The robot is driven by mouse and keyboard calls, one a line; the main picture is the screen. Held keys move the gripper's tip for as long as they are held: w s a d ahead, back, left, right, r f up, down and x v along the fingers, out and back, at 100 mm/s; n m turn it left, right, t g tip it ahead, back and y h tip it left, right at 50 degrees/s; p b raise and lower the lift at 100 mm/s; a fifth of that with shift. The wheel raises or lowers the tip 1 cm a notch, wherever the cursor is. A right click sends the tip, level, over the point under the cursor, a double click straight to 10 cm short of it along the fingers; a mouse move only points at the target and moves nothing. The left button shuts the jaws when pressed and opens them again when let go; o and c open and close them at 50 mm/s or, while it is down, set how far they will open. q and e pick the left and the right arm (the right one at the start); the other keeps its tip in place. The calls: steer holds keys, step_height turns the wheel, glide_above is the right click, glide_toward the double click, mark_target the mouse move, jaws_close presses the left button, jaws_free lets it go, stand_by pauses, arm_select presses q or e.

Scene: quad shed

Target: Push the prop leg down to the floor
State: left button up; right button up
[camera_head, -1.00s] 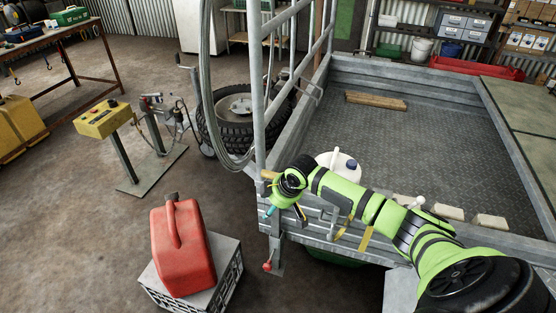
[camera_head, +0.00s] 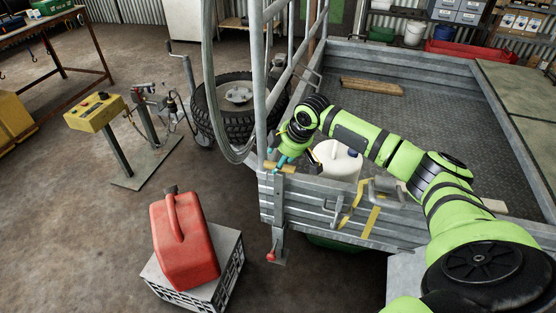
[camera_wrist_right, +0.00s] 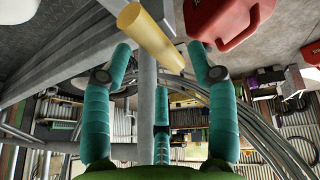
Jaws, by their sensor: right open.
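The prop leg (camera_head: 279,212) is a grey metal post at the trailer's near left corner, with a red knob (camera_head: 271,256) near its lower end. A tan cylindrical grip (camera_head: 280,168) sticks out at its top. My right gripper (camera_head: 282,160) is over this corner, its teal fingers pointing down beside the tan grip. In the right wrist view the fingers (camera_wrist_right: 160,50) are spread, with the tan grip (camera_wrist_right: 150,38) close beyond their tips. Whether they touch it I cannot tell. The leg's foot is partly hard to make out. My left gripper is out of view.
A red jerrycan (camera_head: 184,243) stands on a grey crate (camera_head: 226,262) left of the leg. The upright trailer ramp frame (camera_head: 257,80) with hoses is just behind my gripper. Floor between crate and leg is clear.

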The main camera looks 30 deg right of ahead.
steer(key=shift+x, duration=1.1)
jaws_close()
steer(key=shift+f, duration=0.2)
arm_select(q)
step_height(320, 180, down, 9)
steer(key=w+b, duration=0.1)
steer(key=b, duration=0.8)
arm_select(e)
glide_toward(278, 215)
steer(key=w+f, duration=0.4)
steer(key=w, duration=0.1)
steer(key=shift+w+f, duration=0.2)
steer(key=shift+w, duration=0.05)
step_height(278, 215, down, 7)
steer(key=b, duration=0.4)
steer(key=shift+b, duration=0.4)
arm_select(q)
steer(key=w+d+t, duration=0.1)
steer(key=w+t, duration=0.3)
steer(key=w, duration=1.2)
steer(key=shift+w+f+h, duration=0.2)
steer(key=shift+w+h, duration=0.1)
arm_select(e)
steer(key=shift+a, duration=0.1)
